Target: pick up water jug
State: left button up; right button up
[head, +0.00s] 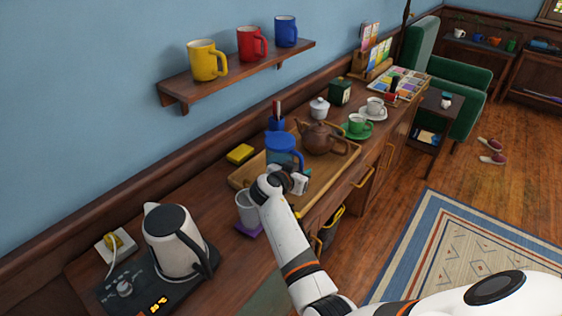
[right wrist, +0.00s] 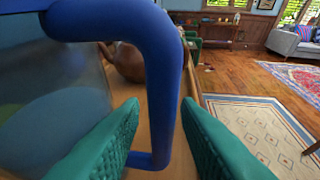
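The water jug (head: 283,146) has a clear bluish body, a blue lid and a blue handle, and stands upright on the wooden tray (head: 240,177). In the right wrist view its blue handle (right wrist: 163,80) looms large, with the clear body (right wrist: 50,105) to the left. My right gripper (head: 296,181) is at the jug's near side in the head view. In the right wrist view its two green fingers (right wrist: 161,108) are apart, one on each side of the handle; whether either touches it I cannot tell. My left gripper is not in view.
A brown teapot (head: 320,137) stands on the tray just behind the jug. A grey cup (head: 248,208) on a purple mat sits close beside my right arm. A kettle (head: 175,240) stands nearer on the counter. A shelf (head: 240,75) with mugs hangs above.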

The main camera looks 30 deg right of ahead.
jog(key=c, duration=0.3)
jog(key=shift+d, duration=0.1)
grip_shut()
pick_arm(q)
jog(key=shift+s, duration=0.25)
pick_arm(e)
jog(key=shift+d+f, duration=0.1)
jog(key=shift+f, duration=0.05)
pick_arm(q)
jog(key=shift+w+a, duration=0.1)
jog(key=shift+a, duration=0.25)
pick_arm(e)
jog(key=shift+f, duration=0.1)
jog(key=shift+r, duration=0.2)
